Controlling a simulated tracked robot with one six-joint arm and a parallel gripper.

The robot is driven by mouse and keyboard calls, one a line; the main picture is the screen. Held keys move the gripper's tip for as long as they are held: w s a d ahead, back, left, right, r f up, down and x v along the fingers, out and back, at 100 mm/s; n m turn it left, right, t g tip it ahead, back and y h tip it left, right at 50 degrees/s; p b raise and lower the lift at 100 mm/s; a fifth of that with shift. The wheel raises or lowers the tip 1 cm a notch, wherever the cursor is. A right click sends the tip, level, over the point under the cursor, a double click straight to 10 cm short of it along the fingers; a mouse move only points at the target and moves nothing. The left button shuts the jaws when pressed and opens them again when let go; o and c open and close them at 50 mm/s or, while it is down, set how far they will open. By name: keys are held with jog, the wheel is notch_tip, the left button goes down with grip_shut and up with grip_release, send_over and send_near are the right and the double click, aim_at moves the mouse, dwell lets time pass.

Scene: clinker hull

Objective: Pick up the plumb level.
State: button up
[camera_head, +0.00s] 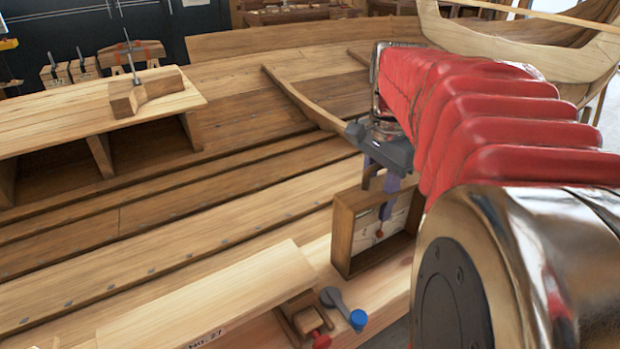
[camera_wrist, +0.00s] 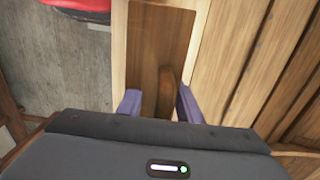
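The plumb level looks to be the upright brown wooden frame (camera_head: 343,236) with a pale back and a small dark red bob hanging inside. It stands on the pale plank at centre right in the head view. My gripper (camera_head: 382,197) is right above and in front of it, pointing down, its purple fingers overlapping the frame's top. In the wrist view my gripper (camera_wrist: 159,103) has its fingers apart, with a rounded brown wooden piece (camera_wrist: 168,80) between them, nearer the right finger. The frame's brown top (camera_wrist: 158,35) shows beyond. Contact cannot be told.
A blue-capped grey tool (camera_head: 345,306) and a red-knobbed wooden clamp (camera_head: 309,319) lie close by, at the end of a pale board (camera_head: 215,303). A bench (camera_head: 75,122) with a wooden block stands at left. Hull planks run behind.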

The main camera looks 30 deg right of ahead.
jog(key=shift+c, duration=0.4)
grip_shut()
dwell(0.4)
dwell(1.0)
